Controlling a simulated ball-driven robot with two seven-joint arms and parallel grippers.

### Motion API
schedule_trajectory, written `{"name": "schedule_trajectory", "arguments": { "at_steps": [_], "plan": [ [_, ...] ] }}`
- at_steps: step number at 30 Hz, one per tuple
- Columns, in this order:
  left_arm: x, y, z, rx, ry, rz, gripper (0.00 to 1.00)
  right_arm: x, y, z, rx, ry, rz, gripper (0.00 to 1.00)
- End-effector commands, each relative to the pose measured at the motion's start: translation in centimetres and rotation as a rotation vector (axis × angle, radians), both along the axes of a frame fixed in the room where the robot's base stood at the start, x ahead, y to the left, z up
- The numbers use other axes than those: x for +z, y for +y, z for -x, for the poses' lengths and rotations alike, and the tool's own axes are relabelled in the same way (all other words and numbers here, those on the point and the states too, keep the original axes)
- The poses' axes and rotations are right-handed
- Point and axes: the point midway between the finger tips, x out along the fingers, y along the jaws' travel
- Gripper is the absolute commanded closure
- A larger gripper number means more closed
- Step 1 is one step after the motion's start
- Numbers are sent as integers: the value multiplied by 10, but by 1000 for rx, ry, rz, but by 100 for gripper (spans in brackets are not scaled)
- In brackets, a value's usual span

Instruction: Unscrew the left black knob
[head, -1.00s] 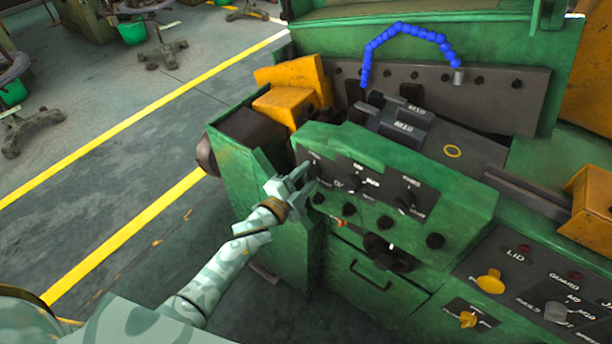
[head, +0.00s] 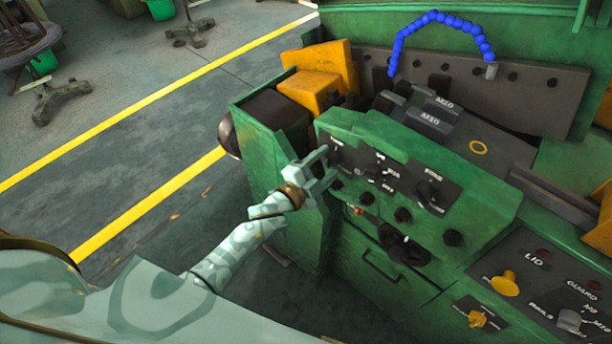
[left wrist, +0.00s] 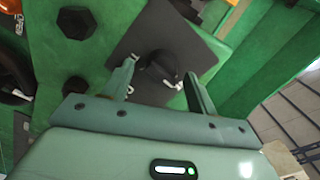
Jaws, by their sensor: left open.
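The left black knob (head: 336,143) sits on the dark plate at the left end of the green control panel, partly hidden by my gripper. In the left wrist view the black knob (left wrist: 161,66) shows on its dark plate, beyond and between the fingertips. My left gripper (head: 328,166) is open in front of the panel's left end. In the left wrist view its two fingers (left wrist: 159,72) stand apart, one to each side of the knob. I cannot tell whether either finger touches it. My right gripper is not in view.
A middle knob (head: 376,172) and a right knob (head: 428,191) share the panel. Several black knobs (head: 402,214) line its lower edge. A yellow knob (head: 504,283) is on the lower right panel. A blue hose (head: 440,17) arches behind. Open floor (head: 120,150) lies left.

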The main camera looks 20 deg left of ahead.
Motion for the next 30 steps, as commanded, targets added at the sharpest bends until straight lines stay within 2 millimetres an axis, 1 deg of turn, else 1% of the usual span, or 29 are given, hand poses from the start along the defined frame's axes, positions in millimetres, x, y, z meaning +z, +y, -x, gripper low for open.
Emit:
{"name": "schedule_trajectory", "arguments": {
  "at_steps": [5, 9, 12, 16, 18, 21, 24, 30],
  "plan": [
    [-2, 13, 37, 0, 4, -2, 42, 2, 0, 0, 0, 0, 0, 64],
    [-2, 27, 75, -1, 5, -3, 42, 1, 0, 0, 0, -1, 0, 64],
    [-2, 36, 99, -1, 5, -2, 42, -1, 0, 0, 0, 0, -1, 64],
    [-2, 45, 124, 1, 5, -1, 42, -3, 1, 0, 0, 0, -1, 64],
    [-2, 49, 134, 0, 4, 0, 42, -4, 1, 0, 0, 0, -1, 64],
    [-1, 52, 142, 1, 3, -1, 42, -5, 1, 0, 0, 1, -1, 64],
    [-1, 53, 146, 1, 3, -1, 42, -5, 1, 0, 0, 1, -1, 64],
    [0, 54, 146, 1, 3, -1, 42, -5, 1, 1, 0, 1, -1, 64]
  ]
}}
